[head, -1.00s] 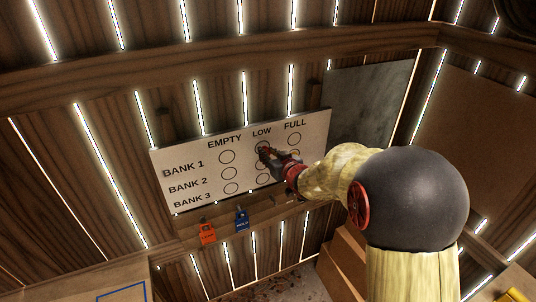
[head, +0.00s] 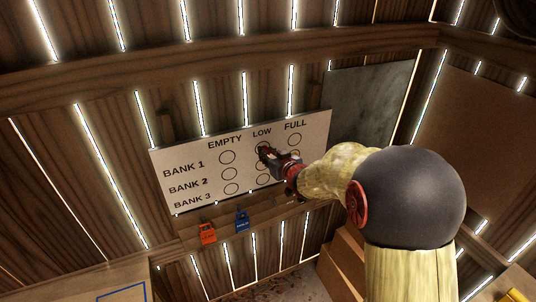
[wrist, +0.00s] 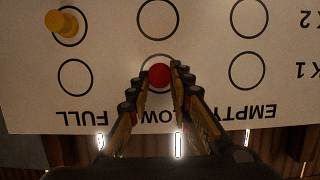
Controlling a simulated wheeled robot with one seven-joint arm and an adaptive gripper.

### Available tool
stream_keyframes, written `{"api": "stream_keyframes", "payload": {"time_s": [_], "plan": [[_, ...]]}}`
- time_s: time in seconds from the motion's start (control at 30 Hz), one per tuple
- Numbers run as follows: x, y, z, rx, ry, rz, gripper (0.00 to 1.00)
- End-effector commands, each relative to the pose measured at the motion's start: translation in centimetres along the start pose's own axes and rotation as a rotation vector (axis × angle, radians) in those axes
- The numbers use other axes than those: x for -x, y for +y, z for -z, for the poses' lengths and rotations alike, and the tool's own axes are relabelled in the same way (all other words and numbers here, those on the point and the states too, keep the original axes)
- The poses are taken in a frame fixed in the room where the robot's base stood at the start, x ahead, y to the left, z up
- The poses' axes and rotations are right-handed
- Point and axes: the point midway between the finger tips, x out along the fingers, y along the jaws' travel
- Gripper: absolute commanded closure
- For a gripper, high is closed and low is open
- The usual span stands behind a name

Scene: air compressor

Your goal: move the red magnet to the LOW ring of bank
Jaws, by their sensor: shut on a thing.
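The white board (head: 244,172) has EMPTY, LOW and FULL columns and rows for BANK 1 to 3. My gripper (head: 264,151) is in front of its LOW column at the BANK 1 row in the head view. In the wrist view, where the lettering is upside down, my gripper (wrist: 160,77) is shut on the red magnet (wrist: 159,76). The magnet overlaps the bank 1 LOW ring (wrist: 157,55), whose outline shows around it. I cannot tell whether the magnet touches the board.
A yellow magnet (wrist: 64,23) sits at the bank 2 FULL ring. Below the board is a wooden ledge (head: 275,222), with an orange padlock (head: 207,233) and a blue padlock (head: 242,221) hanging there. A dark grey panel (head: 370,95) is to the board's right.

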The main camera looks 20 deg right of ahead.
Motion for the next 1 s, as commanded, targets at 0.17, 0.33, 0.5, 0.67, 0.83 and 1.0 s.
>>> {"api": "stream_keyframes", "payload": {"time_s": [0.17, 0.33, 0.5, 0.67, 0.83, 1.0], "plan": [[-0.21, 0.0, 0.08, 0.0, 0.0, 0.0, 0.96], [-0.39, 0.0, 0.12, 0.0, 0.0, 0.0, 0.96], [-0.57, -0.01, 0.16, 0.0, 0.0, 0.0, 0.96], [-0.57, -0.01, 0.17, 0.0, 0.0, 0.0, 0.96], [-0.56, 0.0, 0.17, 0.0, 0.0, 0.0, 0.96], [-0.56, 0.0, 0.17, 0.0, 0.0, 0.0, 0.72]]}}
